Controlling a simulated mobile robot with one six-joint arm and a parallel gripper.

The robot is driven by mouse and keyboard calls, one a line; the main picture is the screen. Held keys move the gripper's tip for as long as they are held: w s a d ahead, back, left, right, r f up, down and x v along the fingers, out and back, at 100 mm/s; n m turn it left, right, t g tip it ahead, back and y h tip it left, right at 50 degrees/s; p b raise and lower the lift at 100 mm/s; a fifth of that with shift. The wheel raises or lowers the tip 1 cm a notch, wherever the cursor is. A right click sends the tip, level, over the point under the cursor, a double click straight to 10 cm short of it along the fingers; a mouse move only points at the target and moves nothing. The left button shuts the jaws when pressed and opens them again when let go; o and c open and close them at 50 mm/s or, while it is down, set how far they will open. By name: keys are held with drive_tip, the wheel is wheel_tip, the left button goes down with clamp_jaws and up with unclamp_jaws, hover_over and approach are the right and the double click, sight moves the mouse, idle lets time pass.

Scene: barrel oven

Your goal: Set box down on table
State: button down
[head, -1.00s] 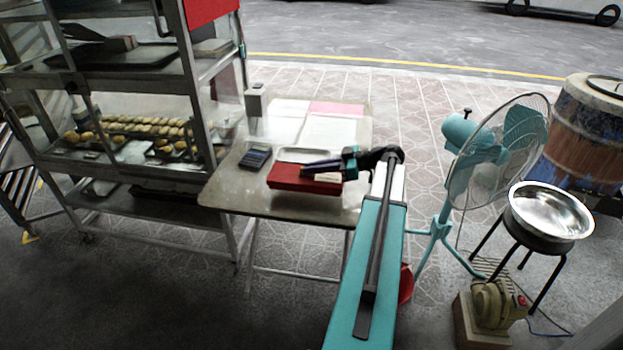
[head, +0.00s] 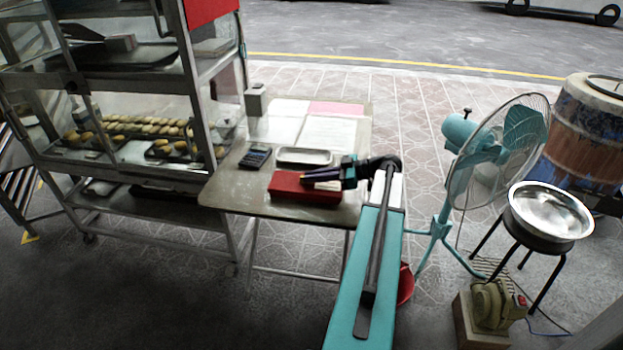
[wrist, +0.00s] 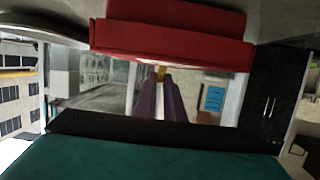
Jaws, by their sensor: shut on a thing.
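The red box (head: 292,190) is at the front part of the table (head: 232,190) in the head view. It looks level and low, at or just above the tabletop; I cannot tell if it fully touches. My gripper (head: 308,176) reaches in from the right at the box's top and is shut on it. In the wrist view the red box (wrist: 170,45) fills the top middle. The purple fingers of my gripper (wrist: 162,78) come together just below its edge, at a small yellow spot.
A white tray (head: 304,157) and a dark calculator (head: 255,157) lie behind the box. Papers (head: 328,132) and a grey container (head: 256,100) are further back. A glass-sided rack (head: 130,150) with buns stands left. A teal fan (head: 475,140) stands right of the table.

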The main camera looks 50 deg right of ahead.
drive_tip(key=c, duration=1.9)
unclamp_jaws()
drive_tip(key=shift+o, duration=0.2)
drive_tip(key=v, duration=1.2)
drive_tip(key=shift+r, duration=0.1)
